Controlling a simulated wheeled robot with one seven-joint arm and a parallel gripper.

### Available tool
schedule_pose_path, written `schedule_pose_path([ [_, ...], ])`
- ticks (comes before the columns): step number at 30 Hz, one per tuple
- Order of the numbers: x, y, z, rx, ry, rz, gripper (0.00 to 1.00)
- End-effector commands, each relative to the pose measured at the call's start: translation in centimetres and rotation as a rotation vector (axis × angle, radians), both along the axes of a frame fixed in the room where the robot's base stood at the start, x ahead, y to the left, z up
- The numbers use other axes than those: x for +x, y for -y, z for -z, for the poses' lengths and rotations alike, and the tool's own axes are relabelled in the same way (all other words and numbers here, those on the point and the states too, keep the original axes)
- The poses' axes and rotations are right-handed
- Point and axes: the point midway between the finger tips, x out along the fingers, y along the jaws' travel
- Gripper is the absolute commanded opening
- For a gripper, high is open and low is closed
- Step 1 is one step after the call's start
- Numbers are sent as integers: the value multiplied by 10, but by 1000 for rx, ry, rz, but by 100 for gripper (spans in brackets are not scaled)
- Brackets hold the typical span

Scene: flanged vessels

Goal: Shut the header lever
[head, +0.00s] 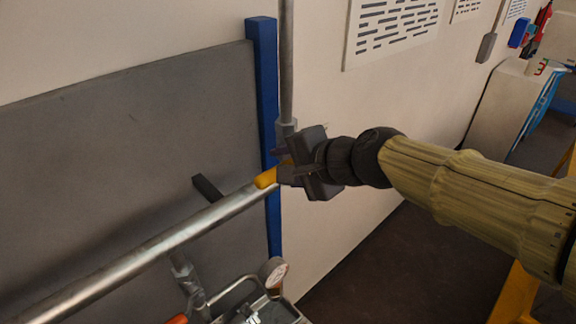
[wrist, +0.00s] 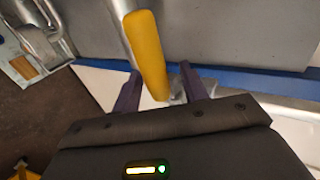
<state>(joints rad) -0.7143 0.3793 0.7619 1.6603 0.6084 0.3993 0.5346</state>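The yellow header lever (head: 266,178) shows in the head view as a short piece just left of my gripper (head: 283,163), by the right end of the sloping silver pipe (head: 160,245). The rest of it is hidden behind the gripper. In the wrist view the lever (wrist: 147,50) is a long yellow handle, and its near end reaches between the two dark fingers of my gripper (wrist: 161,86). The fingers are apart, with a clear gap on the lever's right and little or none visible on its left. Whether a finger touches it I cannot tell.
A vertical grey pipe (head: 287,60) rises above the gripper, beside a blue post (head: 262,70) and a grey panel (head: 120,150). Open floor (head: 365,255) lies under my arm.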

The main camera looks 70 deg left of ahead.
Motion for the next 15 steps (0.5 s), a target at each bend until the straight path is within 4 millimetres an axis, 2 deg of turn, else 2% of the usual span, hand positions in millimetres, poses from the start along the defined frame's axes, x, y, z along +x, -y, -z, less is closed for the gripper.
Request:
schedule_pose_path([
  [10,2,3,-1,0,2,1,43],
  [15,8,17,-9,1,5,2,43],
])
